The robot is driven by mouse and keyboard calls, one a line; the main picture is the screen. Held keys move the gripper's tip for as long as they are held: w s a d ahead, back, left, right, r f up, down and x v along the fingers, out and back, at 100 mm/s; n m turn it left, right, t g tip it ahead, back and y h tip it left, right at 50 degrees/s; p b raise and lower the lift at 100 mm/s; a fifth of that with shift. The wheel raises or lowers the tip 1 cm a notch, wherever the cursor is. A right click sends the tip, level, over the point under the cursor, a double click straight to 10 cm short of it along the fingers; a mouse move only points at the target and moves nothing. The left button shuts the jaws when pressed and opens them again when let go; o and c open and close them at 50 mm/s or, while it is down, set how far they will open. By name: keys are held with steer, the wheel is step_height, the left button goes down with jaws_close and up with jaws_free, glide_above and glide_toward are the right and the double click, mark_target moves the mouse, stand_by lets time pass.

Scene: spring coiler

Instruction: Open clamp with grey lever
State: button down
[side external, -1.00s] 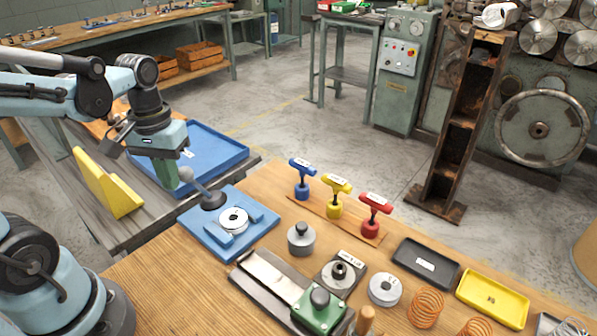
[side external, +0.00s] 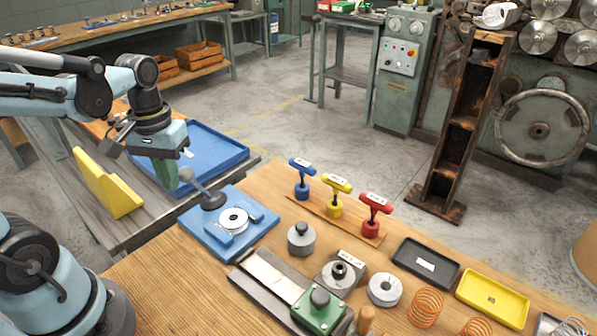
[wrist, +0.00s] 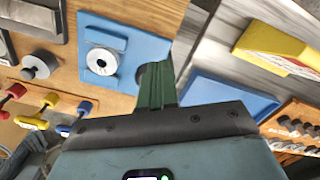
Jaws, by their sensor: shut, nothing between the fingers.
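The clamp is a blue base plate (side external: 262,214) on the wooden bench, with a white ring-shaped disc (side external: 233,220) at its middle. Its grey lever (side external: 206,191) rises tilted up and left from a dark round foot, with a ball at its top end. My gripper (side external: 176,188) is shut and empty, its green fingers pointing down just left of the lever's ball. I cannot tell whether they touch. In the wrist view, the green fingers (wrist: 157,72) hide most of the lever, and the blue plate (wrist: 150,47) and disc (wrist: 101,62) lie beyond.
A blue tray (side external: 226,153) lies behind my gripper and a yellow angled block (side external: 121,196) to its left. Blue, yellow and red T-handled tools (side external: 336,196) stand right of the clamp. A grey knobbed cylinder (side external: 301,240) stands in front of them.

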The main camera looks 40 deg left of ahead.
steer(key=shift+w, duration=0.1)
steer(key=shift+w+r, duration=0.25)
steer(key=shift+w, duration=0.75)
